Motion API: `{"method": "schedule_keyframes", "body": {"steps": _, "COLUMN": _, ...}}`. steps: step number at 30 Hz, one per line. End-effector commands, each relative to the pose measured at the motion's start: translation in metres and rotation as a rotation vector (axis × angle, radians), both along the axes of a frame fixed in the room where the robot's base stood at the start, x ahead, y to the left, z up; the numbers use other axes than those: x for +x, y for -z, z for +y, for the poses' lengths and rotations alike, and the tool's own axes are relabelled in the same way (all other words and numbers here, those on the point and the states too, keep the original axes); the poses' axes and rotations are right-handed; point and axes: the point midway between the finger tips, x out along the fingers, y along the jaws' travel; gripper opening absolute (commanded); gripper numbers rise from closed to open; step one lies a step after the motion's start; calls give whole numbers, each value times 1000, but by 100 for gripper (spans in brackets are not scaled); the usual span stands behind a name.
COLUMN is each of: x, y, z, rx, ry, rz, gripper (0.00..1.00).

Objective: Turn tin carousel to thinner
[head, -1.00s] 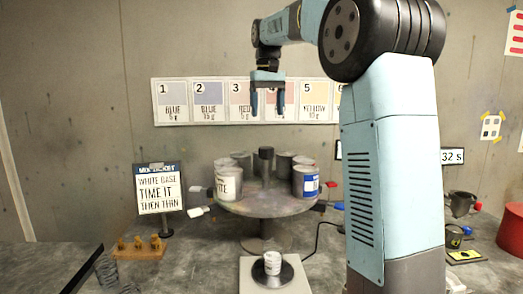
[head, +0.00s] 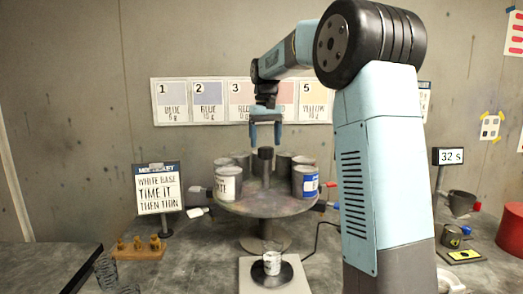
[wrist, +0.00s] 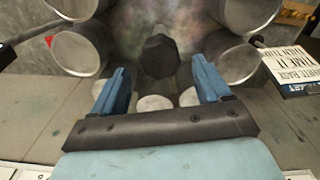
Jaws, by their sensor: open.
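The tin carousel (head: 265,203) is a round grey turntable on a pedestal with several tins around a dark central knob (head: 265,155). A tin with a white label (head: 228,183) faces front left, and a tin with a blue and white label (head: 305,181) sits at the right. The other tins show plain grey sides; I cannot tell which is thinner. My gripper (head: 265,133) is open and empty, pointing down above the knob. In the wrist view its blue fingers (wrist: 161,88) are spread, with the knob (wrist: 160,55) beyond them, apart from both.
A white-based scale (head: 250,275) with a small cup (head: 272,262) stands in front of the carousel. A recipe sign (head: 158,190) stands at the left, near weights on a wooden block (head: 140,248). A timer (head: 449,156) and red container (head: 511,232) are at the right.

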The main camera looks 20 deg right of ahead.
Motion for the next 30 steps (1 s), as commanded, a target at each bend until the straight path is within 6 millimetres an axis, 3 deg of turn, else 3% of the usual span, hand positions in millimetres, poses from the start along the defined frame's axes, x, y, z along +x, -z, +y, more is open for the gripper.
{"method": "schedule_keyframes", "body": {"steps": 3, "x": -1, "y": 17, "z": 0, "rx": 0, "ry": 0, "rz": 2, "gripper": 77}}
{"method": "schedule_keyframes", "body": {"steps": 9, "x": -1, "y": 33, "z": 0, "rx": 0, "ry": -1, "rz": 1, "gripper": 77}}
{"method": "schedule_keyframes", "body": {"steps": 20, "x": 0, "y": 37, "z": 1, "rx": 0, "ry": -1, "rz": 0, "gripper": 77}}
{"method": "schedule_keyframes", "body": {"steps": 30, "x": 0, "y": 37, "z": 1, "rx": 0, "ry": -1, "rz": 0, "gripper": 44}}
